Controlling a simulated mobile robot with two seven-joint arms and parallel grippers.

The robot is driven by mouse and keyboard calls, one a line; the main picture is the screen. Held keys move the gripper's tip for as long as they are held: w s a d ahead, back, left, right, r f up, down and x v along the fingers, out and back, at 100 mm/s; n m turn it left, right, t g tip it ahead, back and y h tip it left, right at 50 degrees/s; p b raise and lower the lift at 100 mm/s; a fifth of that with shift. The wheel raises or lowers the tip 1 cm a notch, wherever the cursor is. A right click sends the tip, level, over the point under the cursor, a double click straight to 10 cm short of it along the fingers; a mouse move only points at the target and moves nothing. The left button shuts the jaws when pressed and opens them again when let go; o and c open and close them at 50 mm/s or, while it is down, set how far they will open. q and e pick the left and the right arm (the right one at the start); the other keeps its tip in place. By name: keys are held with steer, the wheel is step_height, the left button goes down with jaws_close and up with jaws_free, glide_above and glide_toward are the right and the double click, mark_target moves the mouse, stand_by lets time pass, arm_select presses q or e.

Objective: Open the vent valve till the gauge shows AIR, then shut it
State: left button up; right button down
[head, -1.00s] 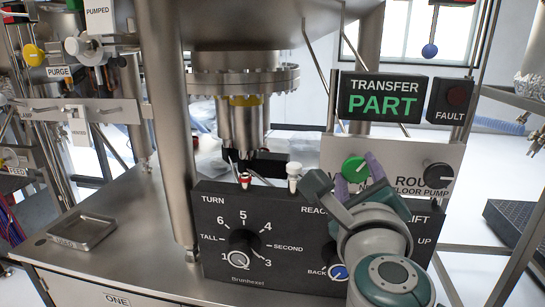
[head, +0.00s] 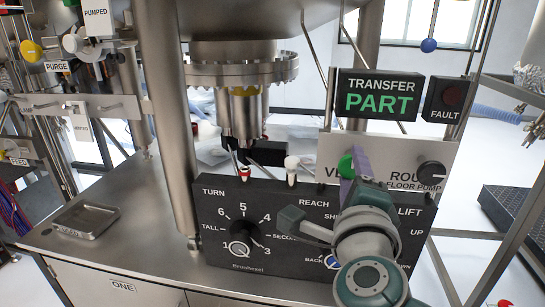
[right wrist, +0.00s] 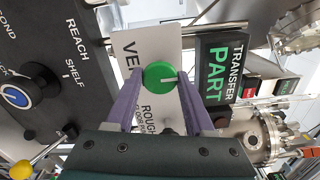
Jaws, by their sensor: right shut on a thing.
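The green vent valve knob (head: 345,166) is on a pale panel right of centre. Its label is partly covered, with "VE" showing. My right gripper (right wrist: 160,82) is shut on the knob, with a purple finger on each side. My left gripper is not in view.
A black ROUGH floor pump knob (head: 431,173) sits right of the vent knob. A FAULT lamp box (head: 446,100) is beside the gauge. A black control panel (head: 290,240) with dials stands below. A metal tray (head: 85,222) lies on the bench at left.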

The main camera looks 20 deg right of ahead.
stand_by(0.4)
steer(key=shift+c, duration=1.3)
jaws_free()
steer(key=p+v, duration=0.2)
steer(key=v, duration=0.8)
